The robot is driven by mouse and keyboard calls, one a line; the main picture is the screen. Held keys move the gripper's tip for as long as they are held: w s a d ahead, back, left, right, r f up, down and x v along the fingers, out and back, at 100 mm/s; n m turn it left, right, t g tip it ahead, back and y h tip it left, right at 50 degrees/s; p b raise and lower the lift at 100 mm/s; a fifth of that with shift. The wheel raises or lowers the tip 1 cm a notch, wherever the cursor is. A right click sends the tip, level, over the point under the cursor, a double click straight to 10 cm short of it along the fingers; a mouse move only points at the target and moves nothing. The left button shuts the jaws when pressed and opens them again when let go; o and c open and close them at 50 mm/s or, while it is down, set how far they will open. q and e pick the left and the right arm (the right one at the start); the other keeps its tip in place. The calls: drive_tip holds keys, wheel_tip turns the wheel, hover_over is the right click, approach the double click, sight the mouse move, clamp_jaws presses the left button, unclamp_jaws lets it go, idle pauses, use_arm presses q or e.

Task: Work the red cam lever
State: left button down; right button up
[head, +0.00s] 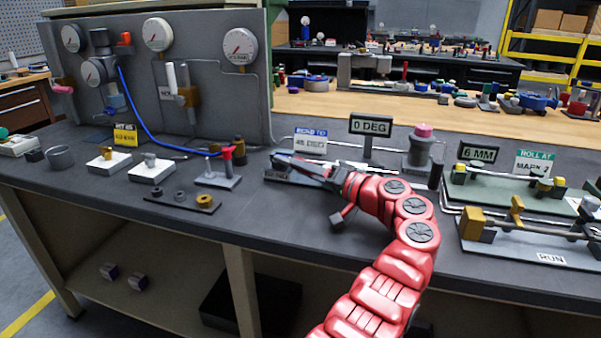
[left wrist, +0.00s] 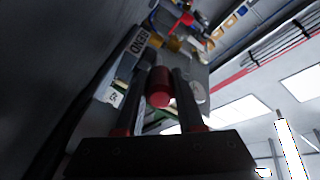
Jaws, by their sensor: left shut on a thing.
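My left gripper (head: 300,167) reaches in over the bench at the bending station, its dark fingers pointing left. In the left wrist view a red cylindrical grip (left wrist: 160,88) sits between the two dark fingers, and the gripper is shut on it. I take this to be the red cam lever; its pivot is hidden. In the head view my fingers and arm cover it. My right gripper is not in view.
A "0 DEG" sign (head: 371,125) and a "BEND TO" card (head: 310,141) stand behind my gripper. A small red-handled valve (head: 227,153) stands to the left. A grey cylinder with a pink top (head: 422,148) and green fixture (head: 508,186) lie right.

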use_arm(q)
drive_tip(key=shift+w+d+r, duration=0.15)
drive_tip(key=shift+d+r, duration=0.05)
drive_tip(key=shift+d, duration=0.1)
drive_tip(key=c, duration=0.5)
unclamp_jaws()
drive_tip(key=shift+d, duration=0.15)
drive_tip(key=shift+f, duration=0.1)
